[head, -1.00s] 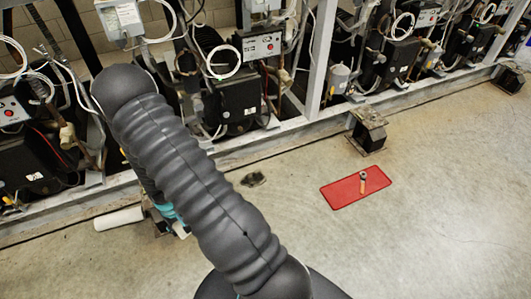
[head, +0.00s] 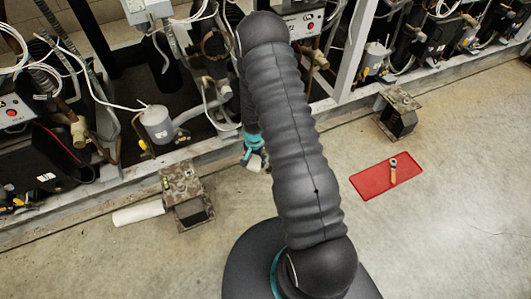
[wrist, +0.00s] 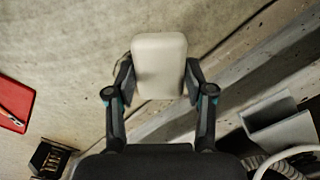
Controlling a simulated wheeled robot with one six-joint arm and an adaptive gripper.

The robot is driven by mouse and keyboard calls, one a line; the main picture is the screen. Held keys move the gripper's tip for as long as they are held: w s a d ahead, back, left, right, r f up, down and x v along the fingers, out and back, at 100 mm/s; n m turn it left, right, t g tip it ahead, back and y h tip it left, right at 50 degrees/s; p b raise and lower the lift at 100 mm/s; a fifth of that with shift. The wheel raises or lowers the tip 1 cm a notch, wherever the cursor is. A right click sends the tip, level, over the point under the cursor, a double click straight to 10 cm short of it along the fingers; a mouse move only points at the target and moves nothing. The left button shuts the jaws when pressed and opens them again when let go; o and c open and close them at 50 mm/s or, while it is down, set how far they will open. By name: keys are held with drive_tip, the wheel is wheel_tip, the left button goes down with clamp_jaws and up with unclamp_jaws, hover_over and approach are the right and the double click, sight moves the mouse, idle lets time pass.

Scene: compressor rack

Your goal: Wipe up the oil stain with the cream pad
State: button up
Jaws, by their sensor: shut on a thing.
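The cream pad (wrist: 160,58) is held between the two fingers of my gripper (wrist: 160,82) in the wrist view, with concrete floor around it. In the head view my gripper (head: 255,150) is low by the rack's base rail, partly behind my arm. A pale piece of the pad (head: 254,163) shows at its tips. I cannot tell whether the pad touches the floor. The oil stain is not visible now in either view; my arm or the pad may hide it.
A red mat (head: 370,184) with a tool (head: 393,170) lies to the right. A white roll (head: 138,214) lies on the floor. Compressors and hoses line the back.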

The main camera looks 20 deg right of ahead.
drive_tip(key=w+d+f+m, duration=0.3)
drive_tip(key=d+m, duration=0.2)
drive_tip(key=m, duration=0.3)
drive_tip(key=shift+d+f+b, duration=0.2)
drive_tip(key=shift+f+b, duration=2.4)
drive_tip(key=shift+f, duration=1.85)
